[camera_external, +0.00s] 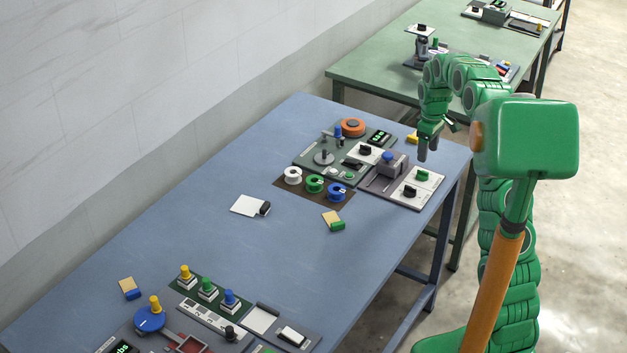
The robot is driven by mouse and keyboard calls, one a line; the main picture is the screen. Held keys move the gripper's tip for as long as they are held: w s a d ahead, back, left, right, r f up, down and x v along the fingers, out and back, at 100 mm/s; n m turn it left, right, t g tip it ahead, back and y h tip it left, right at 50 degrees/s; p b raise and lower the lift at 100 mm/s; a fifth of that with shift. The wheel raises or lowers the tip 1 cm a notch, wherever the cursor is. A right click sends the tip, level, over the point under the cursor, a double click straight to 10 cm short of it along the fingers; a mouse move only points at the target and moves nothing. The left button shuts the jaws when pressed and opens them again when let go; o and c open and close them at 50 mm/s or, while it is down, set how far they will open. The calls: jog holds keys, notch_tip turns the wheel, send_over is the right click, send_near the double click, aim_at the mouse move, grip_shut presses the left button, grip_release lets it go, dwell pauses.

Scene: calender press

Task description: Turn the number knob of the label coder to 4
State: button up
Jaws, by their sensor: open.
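A grey unit (382,188) at the right edge of the blue table carries a dark grey block with a blue knob (387,157). Beside the block is a white plate with a green knob (422,175) and a black knob (410,191). This looks like the label coder, but its markings are too small to read, so I cannot tell the number set. My gripper (428,156) points down, open and empty, above the table's right edge. It appears just above the green knob, apart from it.
A green panel (325,172) with an orange dial stands left of the grey unit. White, green and blue spools (314,184) sit on a brown mat. More stations fill the blue table's (220,250) near end. A green table (380,70) stands behind.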

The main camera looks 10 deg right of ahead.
send_over(423, 171)
notch_tip(423, 171, down, 3)
jog(key=shift+w+d+f+n, duration=0.1)
jog(key=shift+f+n, duration=0.05)
jog(key=shift+n, duration=0.25)
jog(key=shift+f, duration=3.95)
jog(key=shift+c, duration=0.3)
jog(key=c, duration=1)
